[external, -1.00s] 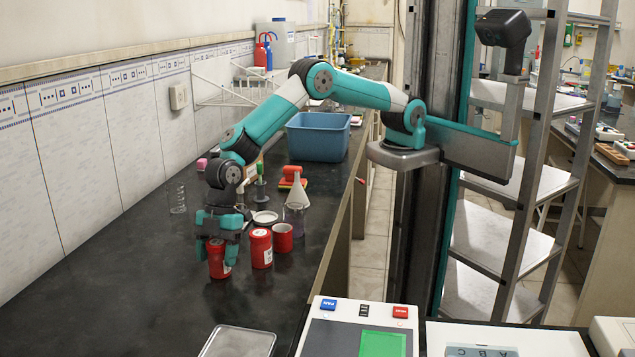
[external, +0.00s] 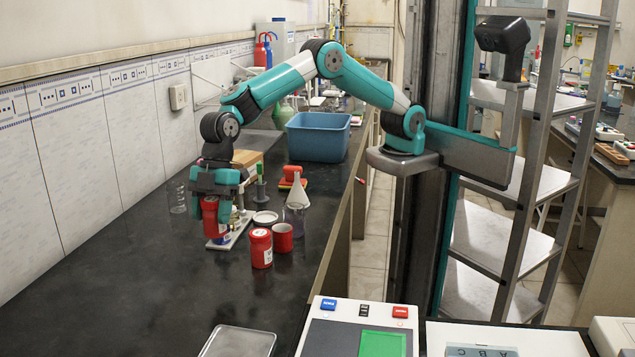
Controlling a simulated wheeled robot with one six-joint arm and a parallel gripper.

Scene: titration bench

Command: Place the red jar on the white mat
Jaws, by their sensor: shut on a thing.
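My gripper (external: 213,199) is shut on a red jar (external: 210,217) with a pale label and holds it upright above the dark bench. Behind and beside the held jar is a white flat base (external: 236,236) with small items on it; the jar and gripper hide part of it. I cannot tell if this base is the white mat. A second red jar (external: 261,250) with a white label stands on the bench to the right of my gripper. A red mug-like container (external: 283,238) stands beside it. A round white dish (external: 265,217) lies behind them.
A clear flask with a white funnel (external: 297,208) stands near the bench's right edge. A blue bin (external: 318,138) and a red-orange item (external: 293,178) are farther back. A glass beaker (external: 176,198) is at the left. The front bench (external: 140,300) is mostly clear, with a metal tray (external: 238,342).

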